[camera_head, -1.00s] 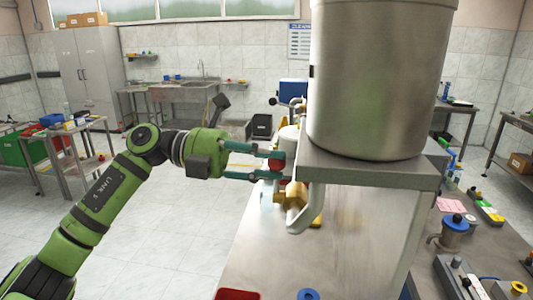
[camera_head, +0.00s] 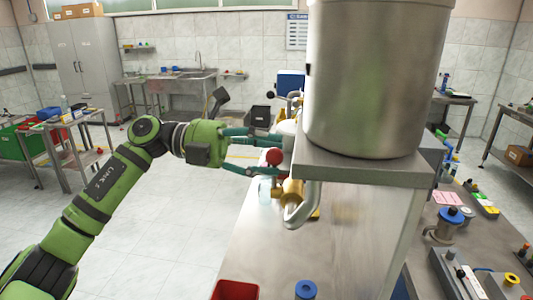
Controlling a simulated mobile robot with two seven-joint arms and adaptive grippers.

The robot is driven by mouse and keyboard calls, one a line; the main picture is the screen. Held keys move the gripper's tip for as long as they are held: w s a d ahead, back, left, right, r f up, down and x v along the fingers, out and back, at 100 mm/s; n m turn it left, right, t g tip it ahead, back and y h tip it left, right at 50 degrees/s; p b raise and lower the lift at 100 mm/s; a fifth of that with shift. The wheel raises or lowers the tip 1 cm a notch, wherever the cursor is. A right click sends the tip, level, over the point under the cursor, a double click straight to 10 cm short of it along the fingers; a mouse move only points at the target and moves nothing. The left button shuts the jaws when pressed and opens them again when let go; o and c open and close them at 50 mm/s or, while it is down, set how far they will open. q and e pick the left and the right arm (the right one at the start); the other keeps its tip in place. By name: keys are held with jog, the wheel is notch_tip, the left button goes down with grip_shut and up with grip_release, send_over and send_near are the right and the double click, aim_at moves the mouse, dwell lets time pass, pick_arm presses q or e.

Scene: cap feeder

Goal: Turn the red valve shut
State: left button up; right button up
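The red valve knob (camera_head: 274,157) is a small red ball beside the brass valve body (camera_head: 292,191), under the left edge of the stand that carries the steel tank. My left gripper (camera_head: 272,155) reaches in from the left. Its two teal fingers are spread, one above the knob and one below it. The knob shows between the fingertips, with a visible gap to the upper finger. I cannot tell whether the lower finger touches it. My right gripper is not in view.
The large steel tank (camera_head: 376,80) on its stand blocks the area right of the valve. A curved pipe (camera_head: 300,214) hangs below the valve. A red bin (camera_head: 236,290) and a blue-topped item (camera_head: 306,290) are at the front. Open floor lies to the left.

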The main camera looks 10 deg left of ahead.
pick_arm(q)
jog(key=shift+a+f, duration=0.1)
jog(key=shift+f, duration=0.1)
jog(key=a, duration=1.1)
jog(key=shift+a+r, duration=0.4)
jog(key=shift+r, duration=0.05)
